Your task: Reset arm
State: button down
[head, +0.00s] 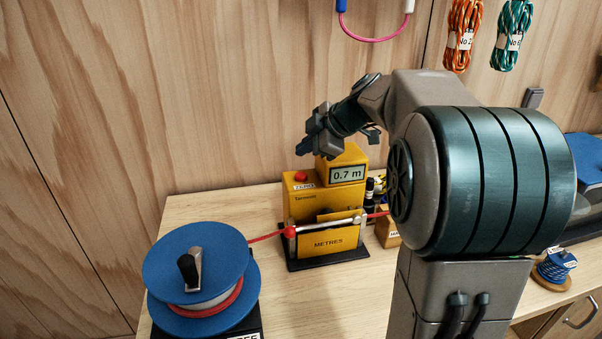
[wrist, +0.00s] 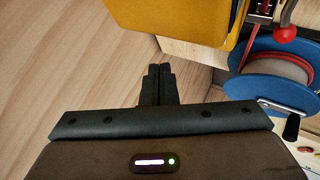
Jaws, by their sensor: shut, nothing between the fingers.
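My arm reaches over the bench from the right in the head view. My gripper (head: 304,151) is above the left side of the yellow metre counter (head: 303,208), close to its display housing. In the wrist view my gripper (wrist: 159,73) has its two dark fingers together with nothing between them. The yellow counter (wrist: 178,16) fills the top of that view, beyond the fingertips; I cannot tell the exact gap. The counter's display reads 0.7 m, and a red button sits on its top.
A blue reel (head: 196,265) with a crank stands at the front left; a red cord runs from it through the counter. Behind my arm are small bottles (head: 372,190) and a small blue spool (head: 556,264). Orange (head: 461,35) and teal (head: 511,35) rope bundles hang on the wooden wall.

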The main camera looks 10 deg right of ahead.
jog(key=shift+s, duration=0.1)
dwell(0.4)
jog(key=s+f+m+g+h, duration=0.1)
jog(key=s+f+m+h, duration=0.1)
jog(key=s+m, duration=0.4)
jog(key=s+f+m+g+h+p, duration=0.1)
jog(key=s+f+m, duration=0.4)
jog(key=s, duration=0.8)
jog(key=s+f+m+g+h, duration=0.2)
jog(key=s+m, duration=0.4)
jog(key=s, duration=0.4)
notch_tip(320, 180, down, 2)
jog(key=shift+a+f+m+h, duration=0.2)
jog(key=shift+a+m+h, duration=0.1)
jog(key=shift+a+h, duration=0.2)
jog(key=shift+w+p, duration=0.1)
jog(key=shift+p, duration=0.2)
jog(key=w+r+p, duration=0.5)
jog(key=w+r, duration=0.5)
jog(key=w, duration=0.3)
jog(key=w+r+p, duration=0.5)
jog(key=w+r, duration=0.5)
jog(key=w, duration=0.3)
jog(key=shift+d+r, duration=0.35)
